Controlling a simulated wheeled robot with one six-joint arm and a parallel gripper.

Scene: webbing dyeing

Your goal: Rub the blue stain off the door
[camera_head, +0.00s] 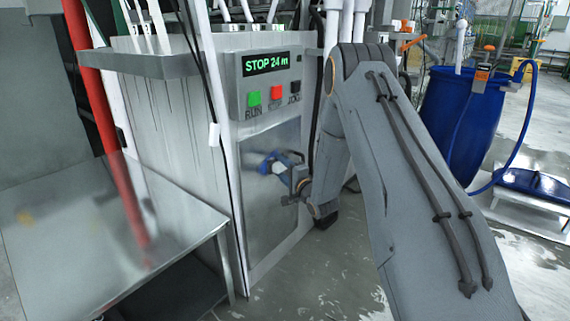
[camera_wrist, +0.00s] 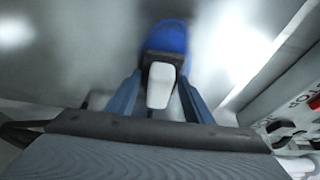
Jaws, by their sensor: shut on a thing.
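The door (camera_head: 268,222) is a grey metal panel on the front of the machine's cabinet. My gripper (camera_head: 283,165) is close in front of its upper part, its blue fingers shut on a white block. In the wrist view the white block (camera_wrist: 160,86) sits between the fingers (camera_wrist: 158,98), with a dark edge at its far end. A rounded blue patch (camera_wrist: 166,37) shows just beyond it, against the door; a little blue (camera_head: 265,166) shows there in the head view too. I cannot tell whether this blue is the stain or part of the held thing. Contact is hidden.
A control panel (camera_head: 268,85) with a lit display and buttons is above the door. A metal table (camera_head: 110,235) stands at left, beside a red pipe (camera_head: 92,75). A blue barrel (camera_head: 462,120) with a hose stands at right. Wet floor is open in front.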

